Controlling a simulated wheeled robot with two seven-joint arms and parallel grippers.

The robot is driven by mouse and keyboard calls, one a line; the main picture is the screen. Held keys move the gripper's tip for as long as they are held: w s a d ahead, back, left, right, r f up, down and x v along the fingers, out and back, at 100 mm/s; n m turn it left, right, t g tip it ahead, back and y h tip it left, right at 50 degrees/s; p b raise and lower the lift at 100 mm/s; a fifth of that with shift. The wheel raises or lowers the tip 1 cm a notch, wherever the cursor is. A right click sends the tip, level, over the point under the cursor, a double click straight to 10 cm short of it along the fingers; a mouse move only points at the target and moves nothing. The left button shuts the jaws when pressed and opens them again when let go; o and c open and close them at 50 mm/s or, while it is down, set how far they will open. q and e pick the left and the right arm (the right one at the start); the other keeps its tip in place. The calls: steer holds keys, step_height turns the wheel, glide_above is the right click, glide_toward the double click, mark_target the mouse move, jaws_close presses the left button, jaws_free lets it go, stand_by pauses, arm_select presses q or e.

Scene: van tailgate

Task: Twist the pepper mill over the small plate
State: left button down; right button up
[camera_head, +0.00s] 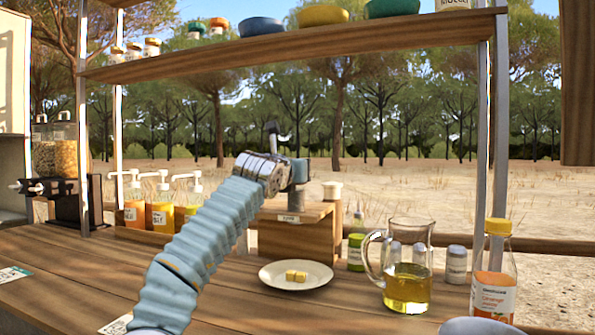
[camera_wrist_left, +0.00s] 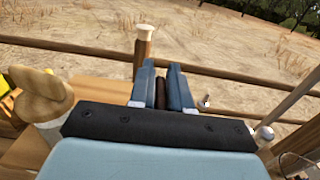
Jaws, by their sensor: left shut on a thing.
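The small plate (camera_head: 270,279) is white and lies on the wooden counter, with yellow cubes (camera_head: 297,276) on it. My right gripper is out of view.
A wooden box (camera_head: 290,238) stands behind the plate. Pump bottles (camera_head: 163,213) stand at the back left. A shelf (camera_head: 290,47) runs overhead.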

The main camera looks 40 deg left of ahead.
arm_select(q)
steer(key=shift+m+h, duration=0.4)
steer(key=shift+h, duration=0.2)
steer(key=c, duration=1.2)
jaws_free()
steer(key=shift+o, duration=0.2)
steer(key=shift+f, duration=0.1)
